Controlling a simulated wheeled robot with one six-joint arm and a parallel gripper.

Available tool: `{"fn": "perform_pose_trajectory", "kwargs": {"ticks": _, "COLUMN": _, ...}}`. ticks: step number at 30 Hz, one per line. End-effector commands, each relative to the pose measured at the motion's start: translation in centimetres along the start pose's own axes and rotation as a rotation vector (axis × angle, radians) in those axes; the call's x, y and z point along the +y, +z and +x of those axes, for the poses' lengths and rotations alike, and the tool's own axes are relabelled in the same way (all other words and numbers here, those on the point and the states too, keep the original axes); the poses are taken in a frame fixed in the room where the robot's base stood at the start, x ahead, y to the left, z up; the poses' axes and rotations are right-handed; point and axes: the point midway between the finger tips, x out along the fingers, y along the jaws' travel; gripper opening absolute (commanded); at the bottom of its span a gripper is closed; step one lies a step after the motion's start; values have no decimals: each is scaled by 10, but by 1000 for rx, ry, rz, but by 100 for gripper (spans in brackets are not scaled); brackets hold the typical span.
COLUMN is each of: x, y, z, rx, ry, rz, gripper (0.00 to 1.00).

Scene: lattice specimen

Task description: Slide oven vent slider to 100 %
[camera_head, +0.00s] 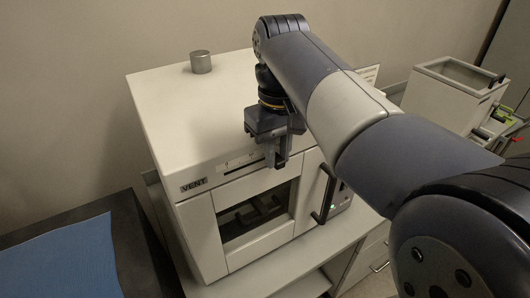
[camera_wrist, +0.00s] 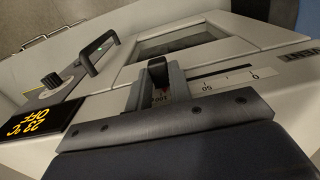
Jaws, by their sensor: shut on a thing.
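The white oven (camera_head: 185,120) stands on a bench, with a "VENT" label (camera_head: 194,184) on its front. The vent scale (camera_head: 238,162) and its dark slot run right from the label toward my gripper (camera_head: 277,160). In the wrist view the black slider knob (camera_wrist: 157,70) sits between the fingers of my gripper (camera_wrist: 158,84), which is shut on it. The scale (camera_wrist: 225,82) shows 0 and 50 to the right; part of a marking that looks like 100 shows beside the knob. The exact knob position is partly hidden by the fingers.
The oven door's window (camera_head: 258,212) and dark handle (camera_head: 324,194) lie below the slider. A display (camera_wrist: 38,128) reads 23 °C and OFF. A metal cylinder (camera_head: 201,62) stands on the oven. A blue mat (camera_head: 65,258) lies at left and a grey box (camera_head: 440,95) stands at right.

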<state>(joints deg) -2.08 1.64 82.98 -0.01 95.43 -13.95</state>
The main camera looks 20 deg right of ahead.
Motion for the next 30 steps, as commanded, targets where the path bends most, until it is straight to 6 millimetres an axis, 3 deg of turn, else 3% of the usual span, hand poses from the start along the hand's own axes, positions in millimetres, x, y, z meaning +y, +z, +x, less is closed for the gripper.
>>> {"fn": "perform_pose_trajectory", "kwargs": {"ticks": 9, "x": 5, "y": 0, "z": 0, "rx": 3, "ry": 1, "rz": -1, "gripper": 0}}
{"fn": "perform_pose_trajectory", "kwargs": {"ticks": 10, "x": 5, "y": 0, "z": 0, "rx": 3, "ry": 1, "rz": 0, "gripper": 21}}
{"fn": "perform_pose_trajectory", "kwargs": {"ticks": 19, "x": 5, "y": 0, "z": 0, "rx": 1, "ry": 0, "rz": 0, "gripper": 45}}
{"fn": "perform_pose_trajectory", "kwargs": {"ticks": 30, "x": 5, "y": 0, "z": -3, "rx": 1, "ry": 0, "rz": 0, "gripper": 45}}
